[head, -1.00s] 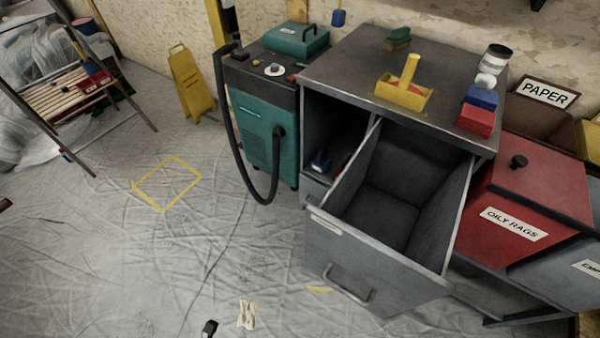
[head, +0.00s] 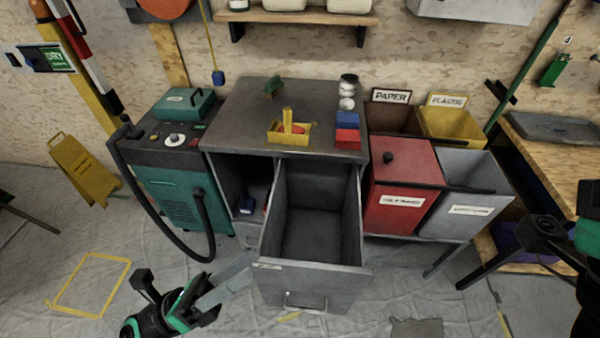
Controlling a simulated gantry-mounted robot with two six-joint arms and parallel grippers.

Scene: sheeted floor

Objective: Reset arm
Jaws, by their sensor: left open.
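My left gripper (head: 228,281) shows at the bottom left in the head view. Its pale grey fingers are apart and point up and right, towards the front left corner of the open drawer (head: 314,284). No object shows between them. The green and black wrist is behind the fingers, low in the picture. My right arm (head: 588,238) comes in at the right edge, dark and partly cut off. I cannot make out its jaw opening. The drawer stands pulled out from the grey cabinet (head: 235,112), and its inside looks empty.
A teal machine (head: 178,205) with a black hose stands left of the cabinet. A red bin (head: 400,190) and a grey bin (head: 468,200) stand right. A yellow floor sign (head: 85,172) leans at the left wall. Sheeted floor inside the yellow taped square (head: 92,284) is clear.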

